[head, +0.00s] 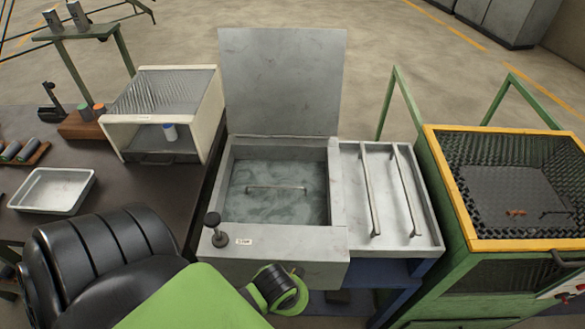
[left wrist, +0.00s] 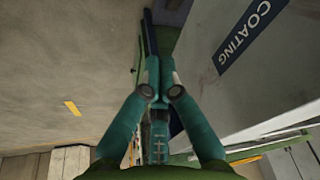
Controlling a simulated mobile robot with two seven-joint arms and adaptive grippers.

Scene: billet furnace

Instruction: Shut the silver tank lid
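The silver tank (head: 300,240) stands in the middle of the head view, with grey rippled liquid and a thin horizontal bar inside. Its flat silver lid (head: 282,80) stands upright at the back edge, wide open. My left arm comes in from the lower left, its green and black end in front of the tank's front edge; the fingers are hidden there. In the left wrist view my left gripper (left wrist: 160,68) has its teal fingers drawn together with nothing visible between them. It points past a grey panel (left wrist: 222,85) marked COATING. My right gripper is not in view.
A black knob on a post (head: 213,225) rises from the tank's front left corner. A silver shelf with two rails (head: 350,190) adjoins the tank's right. A white-framed cabinet (head: 145,130) stands left; a yellow-rimmed mesh bin (head: 432,155) stands right. A white tray (head: 68,212) lies on the dark bench.

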